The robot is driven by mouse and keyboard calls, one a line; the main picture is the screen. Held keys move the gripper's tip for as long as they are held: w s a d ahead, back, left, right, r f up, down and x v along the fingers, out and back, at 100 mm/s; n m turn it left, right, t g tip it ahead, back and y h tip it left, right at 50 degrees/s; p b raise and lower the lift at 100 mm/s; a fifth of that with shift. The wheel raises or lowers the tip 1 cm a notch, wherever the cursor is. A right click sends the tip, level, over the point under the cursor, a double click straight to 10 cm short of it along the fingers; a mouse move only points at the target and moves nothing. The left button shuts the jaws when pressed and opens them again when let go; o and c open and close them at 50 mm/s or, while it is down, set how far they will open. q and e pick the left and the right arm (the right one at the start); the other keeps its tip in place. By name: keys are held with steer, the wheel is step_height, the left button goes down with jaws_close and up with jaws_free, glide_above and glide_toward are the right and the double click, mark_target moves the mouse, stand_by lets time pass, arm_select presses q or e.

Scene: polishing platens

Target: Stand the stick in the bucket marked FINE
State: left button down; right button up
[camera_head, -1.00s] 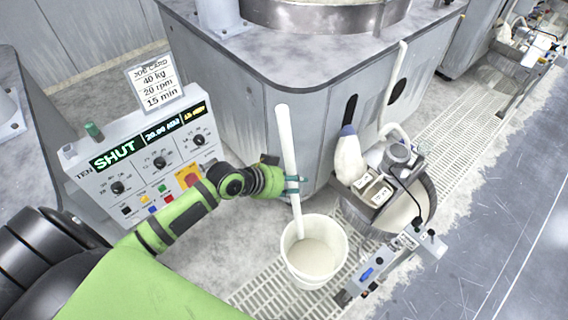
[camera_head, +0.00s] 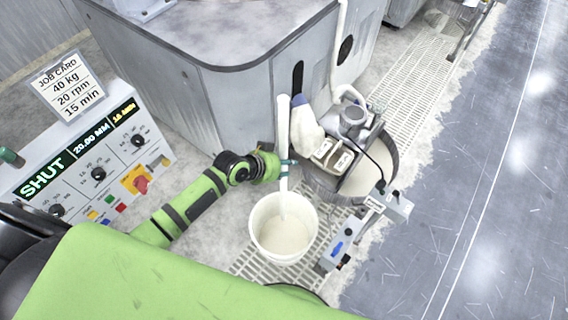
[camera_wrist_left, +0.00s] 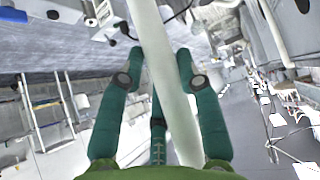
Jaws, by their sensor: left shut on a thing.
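The stick (camera_head: 283,130) is long, white and nearly upright in the head view. My left gripper (camera_head: 286,170) is shut around its middle; the stick (camera_wrist_left: 152,40) also runs between the green fingers in the left wrist view. A white bucket (camera_head: 268,248) with pale contents stands on the floor just below the gripper. The stick's lower end shows inside the bucket's mouth, in front of its far inner wall. I cannot tell whether it touches the bottom. No FINE marking is readable on the bucket. My right gripper is not in view.
A control panel (camera_head: 98,178) reading SHUT stands left, with a job card (camera_head: 68,88) above. The grey machine cabinet (camera_head: 230,100) is behind. A round tub (camera_head: 385,160) with a pump and white bottle (camera_head: 304,128) stands close right of the stick. Open floor (camera_head: 470,200) lies right.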

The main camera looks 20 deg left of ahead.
arm_select(q)
steer(key=shift+f+b, duration=1.3)
steer(key=shift+f, duration=0.3)
steer(key=b, duration=0.7)
glide_above(282, 200)
steer(key=f, duration=0.6)
steer(key=w+f, duration=0.1)
steer(key=f, duration=0.2)
steer(key=shift+d+f, duration=0.15)
steer(key=shift+d, duration=0.15)
steer(key=shift+f+b, duration=5)
steer(key=shift+f, duration=0.75)
steer(key=c, duration=0.8)
jaws_free()
steer(key=shift+s, duration=0.1)
steer(key=v, duration=1.2)
